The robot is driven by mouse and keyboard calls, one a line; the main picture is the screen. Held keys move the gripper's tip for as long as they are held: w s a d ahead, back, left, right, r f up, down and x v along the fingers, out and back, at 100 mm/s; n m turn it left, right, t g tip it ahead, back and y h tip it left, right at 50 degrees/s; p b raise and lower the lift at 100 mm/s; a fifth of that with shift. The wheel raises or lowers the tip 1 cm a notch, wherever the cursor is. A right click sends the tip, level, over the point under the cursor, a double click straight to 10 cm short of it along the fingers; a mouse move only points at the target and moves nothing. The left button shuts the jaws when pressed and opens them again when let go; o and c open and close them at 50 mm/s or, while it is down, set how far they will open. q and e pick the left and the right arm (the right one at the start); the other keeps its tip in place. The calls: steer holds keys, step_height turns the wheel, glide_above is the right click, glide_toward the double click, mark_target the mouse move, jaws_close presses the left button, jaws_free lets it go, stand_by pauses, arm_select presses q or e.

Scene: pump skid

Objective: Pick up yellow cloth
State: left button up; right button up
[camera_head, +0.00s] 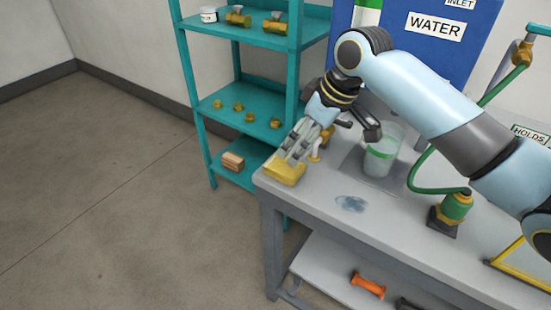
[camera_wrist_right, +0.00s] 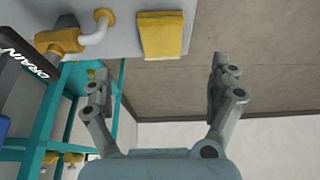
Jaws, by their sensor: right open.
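The yellow cloth (camera_head: 284,171) lies folded flat on the grey bench top, at its left back corner. My right gripper (camera_head: 292,150) is just above and behind it in the head view and covers part of its far side. In the right wrist view the cloth (camera_wrist_right: 162,35) shows whole, beyond the open fingers (camera_wrist_right: 160,88) and apart from them. Nothing is between the fingers. My left gripper is not in view.
A clear container of water (camera_head: 381,155) stands right of the gripper. A brass tap with a white spout (camera_wrist_right: 98,30) is close beside the cloth. A teal shelf (camera_head: 243,105) stands behind. A puddle (camera_head: 351,203) lies on the bench.

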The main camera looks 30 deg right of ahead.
mark_target(288, 166)
steer(key=x, duration=0.3)
steer(key=shift+s+a+f, duration=0.1)
steer(key=shift+a+f, duration=0.05)
steer(key=shift+f, duration=0.5)
steer(key=x, duration=0.5)
steer(key=shift+w+f, duration=0.15)
steer(key=shift+w, duration=0.1)
steer(key=shift+s, duration=0.1)
steer(key=shift+c, duration=0.6)
steer(key=c, duration=0.4)
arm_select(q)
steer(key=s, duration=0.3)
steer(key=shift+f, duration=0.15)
arm_select(e)
steer(key=c, duration=0.7)
